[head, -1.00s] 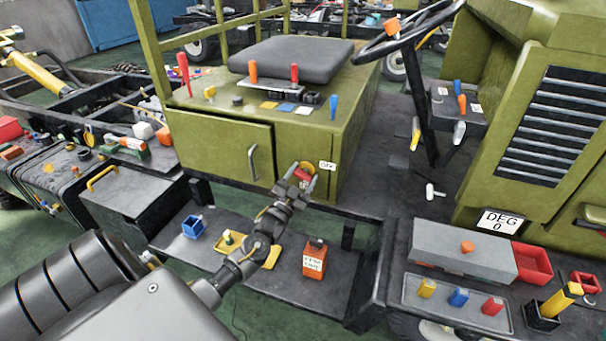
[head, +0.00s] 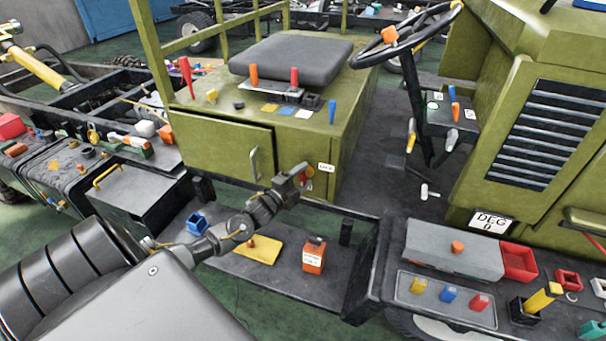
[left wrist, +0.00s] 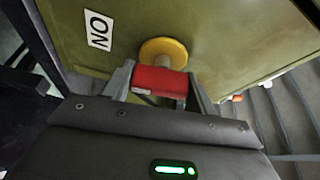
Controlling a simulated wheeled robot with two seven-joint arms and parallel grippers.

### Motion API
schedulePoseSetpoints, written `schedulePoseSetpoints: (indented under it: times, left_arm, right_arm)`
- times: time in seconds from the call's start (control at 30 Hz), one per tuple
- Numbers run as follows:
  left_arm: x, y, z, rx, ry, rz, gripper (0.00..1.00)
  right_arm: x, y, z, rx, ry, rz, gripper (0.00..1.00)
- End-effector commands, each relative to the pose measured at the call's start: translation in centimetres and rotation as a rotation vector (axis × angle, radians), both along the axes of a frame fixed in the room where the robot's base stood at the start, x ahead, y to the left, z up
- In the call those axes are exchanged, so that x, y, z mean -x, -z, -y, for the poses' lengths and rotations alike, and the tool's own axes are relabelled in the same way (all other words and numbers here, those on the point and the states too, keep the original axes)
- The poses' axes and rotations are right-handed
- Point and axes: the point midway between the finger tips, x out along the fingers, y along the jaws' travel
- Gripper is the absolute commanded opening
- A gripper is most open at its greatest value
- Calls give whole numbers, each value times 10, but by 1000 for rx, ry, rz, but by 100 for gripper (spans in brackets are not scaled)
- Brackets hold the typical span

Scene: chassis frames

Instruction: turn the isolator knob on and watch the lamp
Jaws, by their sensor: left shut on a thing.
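The isolator knob shows in the left wrist view as a red handle (left wrist: 158,82) in front of a round yellow disc (left wrist: 163,50) on the green panel. My left gripper (left wrist: 160,90) is shut on the red handle, one finger at each end. In the head view my left gripper (head: 301,174) is at the seat box's front corner and hides much of the knob. I cannot pick out the lamp with certainty. My right gripper is not in view.
A green drawer (head: 222,151) with a grey handle is left of the knob. A grey tray (head: 400,294) of coloured blocks lies at right.

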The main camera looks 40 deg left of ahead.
Motion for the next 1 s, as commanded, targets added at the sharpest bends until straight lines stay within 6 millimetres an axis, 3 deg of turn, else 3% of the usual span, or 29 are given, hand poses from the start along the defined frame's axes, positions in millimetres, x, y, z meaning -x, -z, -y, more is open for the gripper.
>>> schedulePoseSetpoints:
  times: [0.4, 0.97, 1.0]
  left_arm:
    - [0, 0, 0, -174, 1, -63, 34]
    - [0, 2, 1, -198, 0, -72, 34]
    - [0, 2, 1, -198, 0, -72, 60]
  right_arm:
    - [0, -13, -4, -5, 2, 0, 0]
    - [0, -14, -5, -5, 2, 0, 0]
    - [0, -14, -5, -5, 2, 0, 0]
